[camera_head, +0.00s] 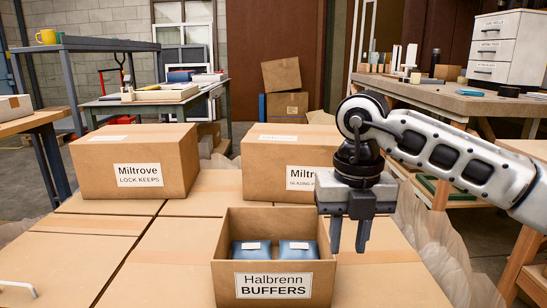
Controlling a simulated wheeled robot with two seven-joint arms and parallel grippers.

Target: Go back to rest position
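My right gripper (349,234) hangs from the arm that comes in from the right. Its two fingers point down, with a gap between them and nothing held. It is above the cardboard surface, just right of the open box labelled Halbrenn BUFFERS (221,266). Two blue packs (250,252) with white labels lie side by side in that box.
Two closed Miltrove boxes stand behind, one labelled LOCK KEEPS (133,158) at left and one (275,165) partly hidden by my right gripper. Flat cardboard (170,245) left of the open box is clear. A workbench (460,100) stands at the back right.

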